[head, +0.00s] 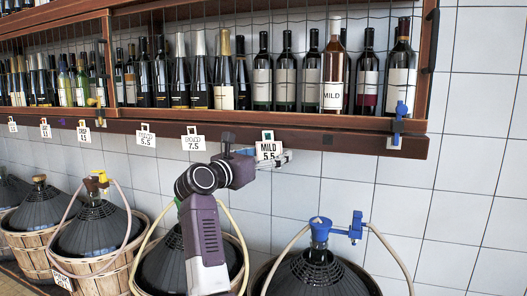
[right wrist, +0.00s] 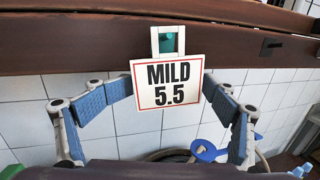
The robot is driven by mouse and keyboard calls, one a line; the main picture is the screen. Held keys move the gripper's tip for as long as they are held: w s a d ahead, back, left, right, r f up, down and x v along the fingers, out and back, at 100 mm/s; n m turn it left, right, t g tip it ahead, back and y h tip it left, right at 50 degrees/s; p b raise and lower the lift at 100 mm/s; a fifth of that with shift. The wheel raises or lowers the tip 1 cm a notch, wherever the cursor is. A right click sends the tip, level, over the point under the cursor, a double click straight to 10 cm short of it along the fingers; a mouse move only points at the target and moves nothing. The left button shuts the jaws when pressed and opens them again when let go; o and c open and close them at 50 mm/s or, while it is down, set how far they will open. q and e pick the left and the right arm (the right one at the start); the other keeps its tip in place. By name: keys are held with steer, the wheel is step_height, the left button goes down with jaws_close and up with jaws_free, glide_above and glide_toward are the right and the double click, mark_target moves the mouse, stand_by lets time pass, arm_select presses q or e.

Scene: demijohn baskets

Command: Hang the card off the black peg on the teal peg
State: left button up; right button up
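The white card (head: 269,150) reads "MILD 5.5" and hangs upright below the shelf beam; it also shows in the right wrist view (right wrist: 167,84). The teal peg (right wrist: 167,42) shows through the card's top loop, and the loop is around it. The black peg (right wrist: 271,47) is on the beam to the right, with nothing on it. My right gripper (right wrist: 168,88) is open, with one blue-padded finger on each side of the card; whether the fingertips touch its edges I cannot tell. My left gripper is not in view.
The wooden beam (head: 180,129) runs along the shelf of bottles, with other cards such as "7.5" (head: 193,142) hanging left. Dark demijohns in baskets stand below; one has a blue cap (head: 320,228). A blue tap-like piece (head: 400,109) is at the beam's right end.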

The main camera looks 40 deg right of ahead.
steer(key=shift+d, duration=0.1)
steer(key=shift+r, duration=0.15)
steer(key=shift+s+a+r, duration=0.1)
steer(key=shift+a+r, duration=0.15)
steer(key=shift+a, duration=0.35)
steer(key=shift+f, duration=0.1)
steer(key=shift+b+v, duration=0.4)
steer(key=shift+v, duration=0.55)
steer(key=b+v, duration=0.2)
steer(key=v, duration=0.4)
steer(key=shift+s, duration=0.35)
